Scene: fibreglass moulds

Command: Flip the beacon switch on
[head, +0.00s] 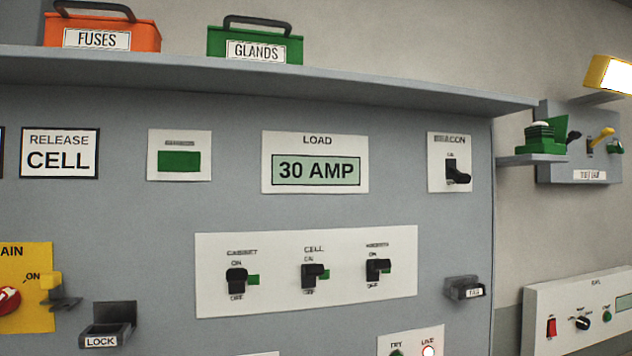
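The beacon switch (458,173) is a small black lever on a white plate (437,178) labelled BEACON, at the upper right of the grey panel in the head view. A small mark stands above the lever, too small to read surely. The lever's tip sticks out to the right and sits low on its mount. I cannot tell for certain which position it is set to. My gripper is not in the head view, and nothing covers the switch.
Below are three black switches on a white plate (215,280), and a LOAD display (315,170) is to the left. A shelf (400,92) juts out above, bearing orange (105,22) and green (255,48) boxes. A small bracket (462,288) sticks out below right.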

